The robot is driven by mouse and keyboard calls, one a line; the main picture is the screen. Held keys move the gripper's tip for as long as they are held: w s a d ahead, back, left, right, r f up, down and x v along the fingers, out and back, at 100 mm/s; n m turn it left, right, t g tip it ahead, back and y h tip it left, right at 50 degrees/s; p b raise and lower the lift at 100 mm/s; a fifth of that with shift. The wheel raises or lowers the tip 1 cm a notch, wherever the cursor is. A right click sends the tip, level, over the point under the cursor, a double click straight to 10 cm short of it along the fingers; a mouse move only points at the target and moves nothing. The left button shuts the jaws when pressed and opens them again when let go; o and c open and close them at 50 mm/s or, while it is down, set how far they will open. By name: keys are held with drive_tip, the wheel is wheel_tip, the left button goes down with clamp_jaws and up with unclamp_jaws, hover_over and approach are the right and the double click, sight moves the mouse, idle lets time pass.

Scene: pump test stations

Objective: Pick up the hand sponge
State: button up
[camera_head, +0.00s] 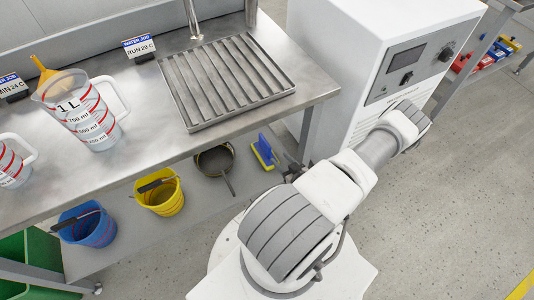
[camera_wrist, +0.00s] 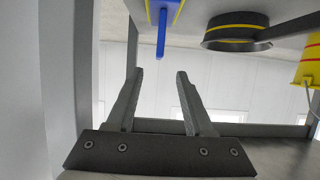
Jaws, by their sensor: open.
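The hand sponge, a blue handle on a yellow pad (camera_head: 264,153), sits on the lower shelf under the steel bench, right of the dark pan. In the wrist view the sponge (camera_wrist: 162,22) shows at the top centre, its blue handle pointing down in the picture. My gripper (camera_wrist: 160,74) is open and empty, its two grey fingers apart and pointing toward the sponge. A gap shows between the fingertips and the handle. In the head view only a dark part of the gripper shows beside the bench, right of the sponge.
A dark pan (camera_head: 214,160), a yellow bucket (camera_head: 161,194) and a blue bucket (camera_head: 88,226) stand on the lower shelf (camera_head: 190,222). The bench top (camera_head: 190,139) overhangs them and carries jugs and a ribbed tray. A white cabinet (camera_head: 335,60) stands close on the right.

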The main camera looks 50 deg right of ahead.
sight(270, 149)
drive_tip(key=b+x, duration=0.3)
drive_tip(key=x, duration=0.8)
drive_tip(key=shift+w+a+f+b, duration=0.1)
drive_tip(key=shift+b, duration=0.25)
drive_tip(key=shift+r+b+x, duration=0.15)
drive_tip(key=shift+b+x, duration=0.55)
drive_tip(key=shift+x, duration=0.85)
drive_tip(key=shift+r+b+x, duration=0.1)
drive_tip(key=shift+b+x, duration=0.6)
drive_tip(key=shift+x, duration=0.85)
clamp_jaws()
